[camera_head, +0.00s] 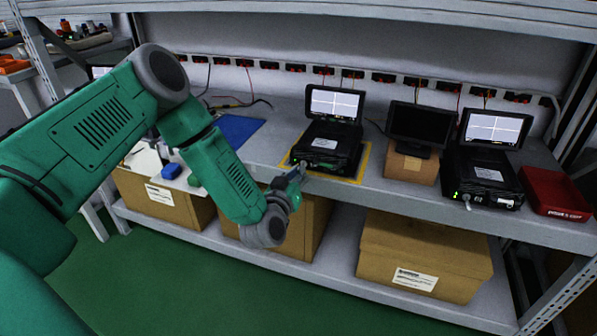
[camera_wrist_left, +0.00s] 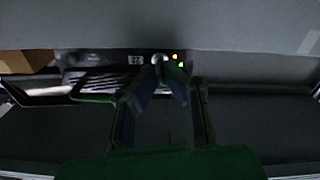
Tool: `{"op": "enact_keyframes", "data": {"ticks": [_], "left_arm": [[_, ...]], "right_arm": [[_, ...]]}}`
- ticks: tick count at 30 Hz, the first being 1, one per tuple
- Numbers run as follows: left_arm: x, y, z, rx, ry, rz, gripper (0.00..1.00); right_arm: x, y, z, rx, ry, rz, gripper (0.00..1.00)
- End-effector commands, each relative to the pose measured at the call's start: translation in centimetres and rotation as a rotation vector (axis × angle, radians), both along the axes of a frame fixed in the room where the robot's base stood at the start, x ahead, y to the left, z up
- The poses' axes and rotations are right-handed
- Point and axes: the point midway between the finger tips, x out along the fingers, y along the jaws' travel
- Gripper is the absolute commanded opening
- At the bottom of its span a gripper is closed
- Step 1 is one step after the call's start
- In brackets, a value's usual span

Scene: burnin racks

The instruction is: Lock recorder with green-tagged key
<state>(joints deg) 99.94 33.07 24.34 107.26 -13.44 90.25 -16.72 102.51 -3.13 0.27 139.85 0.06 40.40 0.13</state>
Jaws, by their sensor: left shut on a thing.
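The recorder (camera_head: 330,151) is a black box with a raised lit screen (camera_head: 335,103), standing on a yellow-edged patch of the middle shelf. My left gripper (camera_head: 301,171) is at its front face, low on the left side. In the left wrist view my gripper (camera_wrist_left: 160,84) has its fingertips closed around a small pale round piece, the key (camera_wrist_left: 158,59), at the recorder's front panel (camera_wrist_left: 108,58). Orange and green lights glow just right of it. The fingers hide much of the key. I cannot make out its green tag or how deep it sits.
A second recorder (camera_head: 484,178) with a lit screen and a small piece at its front stands to the right. A dark monitor (camera_head: 420,127) on a carton (camera_head: 410,168) is between them. A red bin (camera_head: 556,193) is at far right. Cartons fill the lower shelf. A blue mat (camera_head: 237,130) lies left.

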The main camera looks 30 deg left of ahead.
Motion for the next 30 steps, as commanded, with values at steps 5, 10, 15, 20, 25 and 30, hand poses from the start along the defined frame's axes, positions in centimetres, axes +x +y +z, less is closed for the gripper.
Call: {"op": "enact_keyframes", "data": {"ticks": [5,10,15,20,25,30], "left_arm": [[-0.14,0.03,-0.23,-0.162,-0.032,0.0,0.0],[-0.17,0.12,-0.3,-0.299,-0.065,0.001,0.0],[-0.21,0.19,-0.39,-0.409,-0.089,0.003,0.0],[-0.21,0.2,-0.41,-0.483,-0.107,0.004,0.0],[-0.23,0.22,-0.43,-0.528,-0.117,0.004,0.0],[-0.25,0.25,-0.44,-0.547,-0.122,0.005,0.0]], "right_arm": [[0.0,0.0,0.14,0.0,0.0,0.0,0.0],[0.0,0.0,0.12,0.0,0.0,0.0,0.0],[0.01,0.0,0.07,0.0,0.0,0.0,0.0],[0.01,0.0,0.02,0.0,0.0,0.0,0.0],[0.01,0.0,0.0,0.0,0.0,0.0,0.0],[0.01,0.0,-0.01,0.0,0.0,0.0,0.0]]}}
